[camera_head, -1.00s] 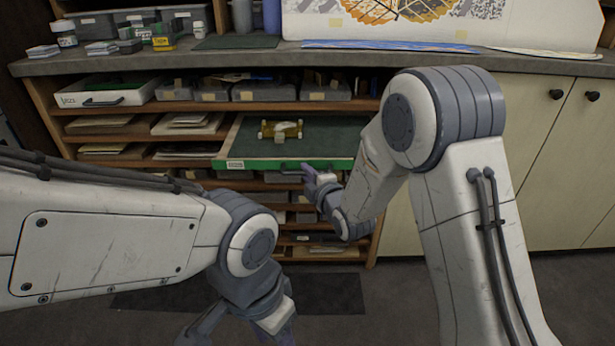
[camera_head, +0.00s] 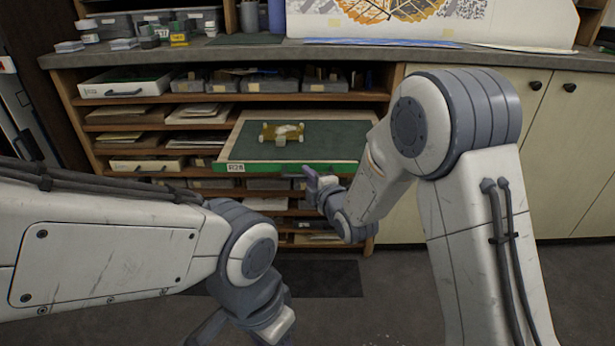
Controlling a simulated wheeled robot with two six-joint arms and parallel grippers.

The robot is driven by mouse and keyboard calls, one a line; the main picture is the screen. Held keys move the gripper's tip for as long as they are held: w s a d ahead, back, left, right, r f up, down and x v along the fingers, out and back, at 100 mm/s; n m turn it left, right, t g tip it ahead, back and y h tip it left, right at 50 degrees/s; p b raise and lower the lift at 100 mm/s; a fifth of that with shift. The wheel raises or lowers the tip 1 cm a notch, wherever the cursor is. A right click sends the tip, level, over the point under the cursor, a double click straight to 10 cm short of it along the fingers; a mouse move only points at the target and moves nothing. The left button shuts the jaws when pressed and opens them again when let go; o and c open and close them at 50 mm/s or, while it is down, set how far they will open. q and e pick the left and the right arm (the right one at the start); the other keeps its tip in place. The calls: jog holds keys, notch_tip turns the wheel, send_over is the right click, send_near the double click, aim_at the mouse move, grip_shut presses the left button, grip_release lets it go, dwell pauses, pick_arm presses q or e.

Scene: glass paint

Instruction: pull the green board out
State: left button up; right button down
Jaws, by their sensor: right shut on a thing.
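The green board (camera_head: 248,149) is a dark green flat board with a bright green front edge and a small white label. It sticks out level from the wooden shelf unit, and a small yellowish piece with pale knobs (camera_head: 282,132) lies on it. My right gripper (camera_head: 312,174) is at the right part of the board's front edge and is shut on it; the forearm partly hides the contact. My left gripper (camera_head: 240,335) hangs low at the bottom of the view, away from the board. Its fingers are partly cut off by the frame edge.
The shelf unit (camera_head: 87,115) holds grey boxes, papers and a white drawer (camera_head: 122,86). A grey counter (camera_head: 440,55) with jars and painted sheets runs above. Cream cabinet doors (camera_head: 565,130) stand at right.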

jog(key=shift+s+a+f, duration=0.1)
jog(key=c, duration=0.9)
grip_release()
jog(key=shift+b+v, duration=0.4)
jog(key=shift+v, duration=4.8)
